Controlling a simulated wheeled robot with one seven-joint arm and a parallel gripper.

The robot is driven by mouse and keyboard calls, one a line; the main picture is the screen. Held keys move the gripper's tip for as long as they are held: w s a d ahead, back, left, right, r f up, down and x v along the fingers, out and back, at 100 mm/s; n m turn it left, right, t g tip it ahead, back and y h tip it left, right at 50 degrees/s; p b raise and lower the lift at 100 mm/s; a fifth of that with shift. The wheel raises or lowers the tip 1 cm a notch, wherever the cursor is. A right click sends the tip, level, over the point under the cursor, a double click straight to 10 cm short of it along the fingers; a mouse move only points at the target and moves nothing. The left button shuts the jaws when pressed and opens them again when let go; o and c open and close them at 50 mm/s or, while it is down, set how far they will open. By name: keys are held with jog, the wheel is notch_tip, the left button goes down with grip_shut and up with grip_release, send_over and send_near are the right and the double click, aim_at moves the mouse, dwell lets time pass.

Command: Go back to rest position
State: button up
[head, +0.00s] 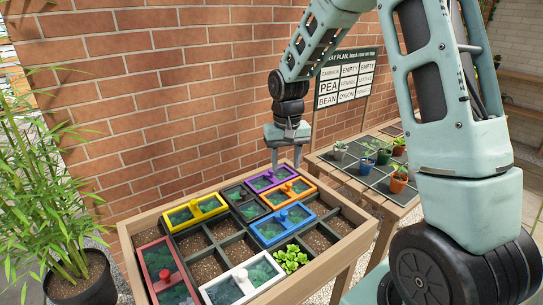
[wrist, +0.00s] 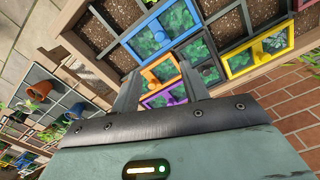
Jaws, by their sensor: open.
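My gripper (head: 286,160) hangs fingers-down above the back edge of the wooden planter bed (head: 130,240), near the purple frame (head: 262,181) and the orange frame (head: 300,189). Its two fingers are apart, with nothing held between them. In the wrist view the open fingers (wrist: 160,72) frame the orange and purple lidded cells below. My arm arches down from the upper right in the head view.
The bed holds yellow (head: 181,216), blue (head: 268,232), red (head: 153,258) and white (head: 226,291) frames, bare soil cells and a leafy plant (head: 291,259). A table with potted plants (head: 398,180) stands right. A brick wall, sign (head: 346,84) and bamboo pot (head: 85,285) are close.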

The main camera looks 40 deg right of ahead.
jog(key=shift+a, duration=0.1)
jog(key=s+a+r+n, duration=0.25)
jog(key=s+a, duration=0.25)
jog(key=a, duration=0.5)
jog(key=s+a+r+n, duration=0.2)
jog(key=s+a+n, duration=0.25)
jog(key=a, duration=0.55)
jog(key=s+a+n, duration=0.2)
jog(key=s+a, duration=0.1)
jog(key=s, duration=0.5)
jog(key=s+a+n, duration=0.3)
jog(key=s+a, duration=0.1)
jog(key=s, duration=0.4)
jog(key=shift+s+r+y, duration=0.15)
jog(key=shift+s+y, duration=0.15)
jog(key=shift+s, duration=0.05)
jog(key=shift+w+a, duration=0.1)
jog(key=shift+c, duration=0.2)
